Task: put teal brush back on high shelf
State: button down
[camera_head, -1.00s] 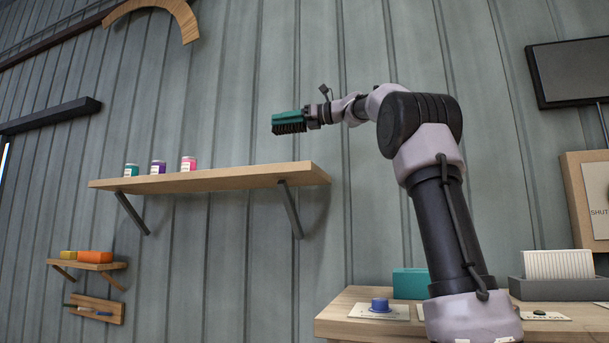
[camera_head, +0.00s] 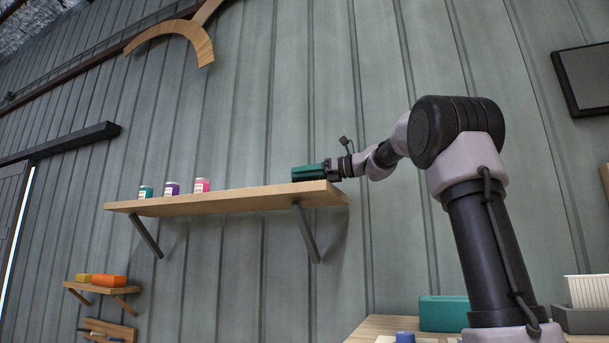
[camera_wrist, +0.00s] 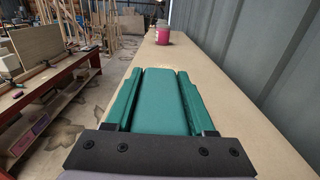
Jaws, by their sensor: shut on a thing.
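The teal brush (camera_head: 308,172) is in my gripper (camera_head: 330,169), bristles down, at the right end of the high wooden shelf (camera_head: 230,201). My gripper is shut on the brush. In the head view the bristles look at or just above the shelf top; I cannot tell whether they touch.
On the shelf's left half stand a teal-labelled jar (camera_head: 145,192), a purple jar (camera_head: 171,188) and a pink jar (camera_head: 202,185). The shelf between the pink jar and the brush is clear. A wall (camera_wrist: 285,60) runs along the shelf's back. A small lower shelf (camera_head: 102,288) holds orange and yellow blocks.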

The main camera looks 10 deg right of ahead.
jog(key=shift+f, duration=0.15)
jog(key=shift+f, duration=0.2)
jog(key=shift+c, duration=1.2)
grip_release()
jog(key=shift+r, duration=0.1)
jog(key=shift+s+d+r, duration=0.1)
jog(key=v, duration=1.1)
jog(key=shift+s+d, duration=0.25)
jog(key=shift+d, duration=0.05)
